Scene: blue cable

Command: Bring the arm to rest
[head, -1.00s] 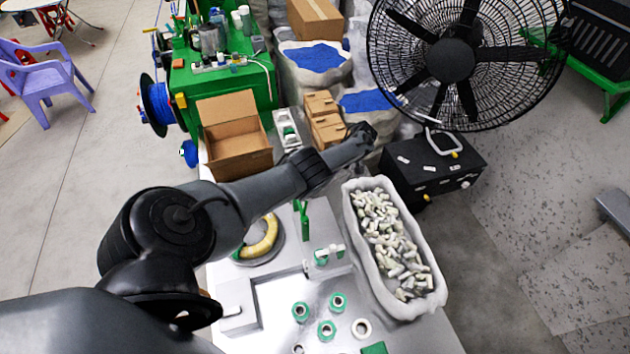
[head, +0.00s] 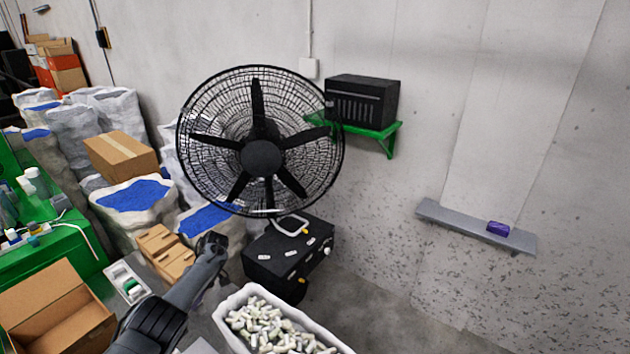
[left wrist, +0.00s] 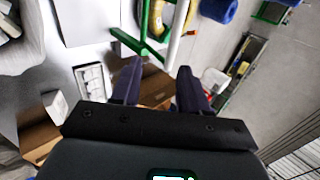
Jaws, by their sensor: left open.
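My left gripper (head: 212,243) is at the end of my left arm in the head view, which comes in from the bottom left. It is in front of the wooden boxes and left of the black case. In the left wrist view its two dark fingers (left wrist: 158,84) stand apart, with nothing held between them. Past the fingers, a brown box and green and white bars show. My right gripper is in neither view. No blue cable can be made out clearly.
The fan (head: 262,158) stands above the black case (head: 290,254). A white bin (head: 228,302) of small pale pieces is at the bottom. An open cardboard box (head: 52,310) is at lower left. A wall shelf (head: 460,226) holds a purple item (head: 497,229).

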